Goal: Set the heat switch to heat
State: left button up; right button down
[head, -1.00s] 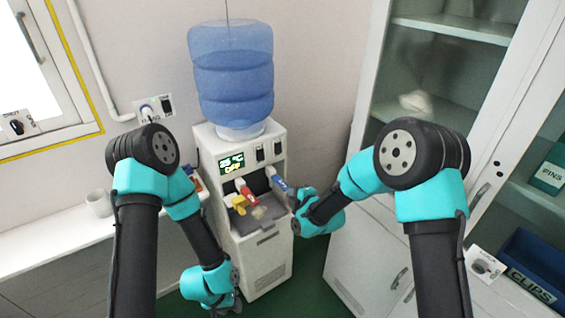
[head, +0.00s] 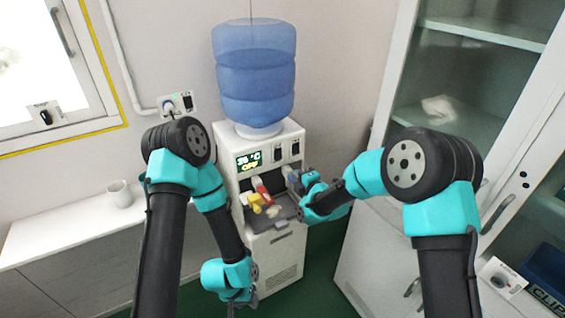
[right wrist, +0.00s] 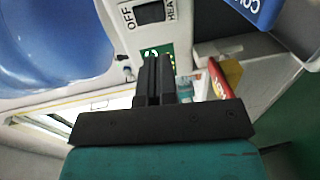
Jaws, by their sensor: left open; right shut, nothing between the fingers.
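The water dispenser (head: 273,240) stands at the centre back in the head view. Its display (head: 248,160) reads OFF under a temperature of about 25 °C. The heat switch (head: 279,152) is the dark rocker beside the display. It shows close up in the right wrist view (right wrist: 150,14), between OFF and HEAT labels; its tilt is unclear. My right gripper (right wrist: 157,62) is shut and empty, its tips over the green display, apart from the switch in the picture. In the head view its fingers are hard to make out near the taps. My left gripper (head: 240,301) is open, low beside the dispenser.
A second rocker (head: 295,148) sits right of the heat switch. Red (head: 262,191) and blue (right wrist: 255,10) taps jut out below the panel. The blue bottle (head: 254,75) is on top. A cabinet (head: 365,250) stands right; a mug (head: 120,194) is on the left counter.

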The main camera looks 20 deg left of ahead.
aim_at(279, 158)
jog(key=x, duration=1.1)
jog(key=shift+w+a+f, duration=0.1)
jog(key=shift+w, duration=0.05)
jog(key=shift+a, duration=0.3)
jog(key=shift+w+d, duration=0.15)
jog(key=shift+d, duration=0.15)
pick_arm(q)
jog(key=shift+w+d, duration=0.3)
jog(key=shift+d, duration=0.1)
pick_arm(e)
jog(key=shift+a, duration=0.1)
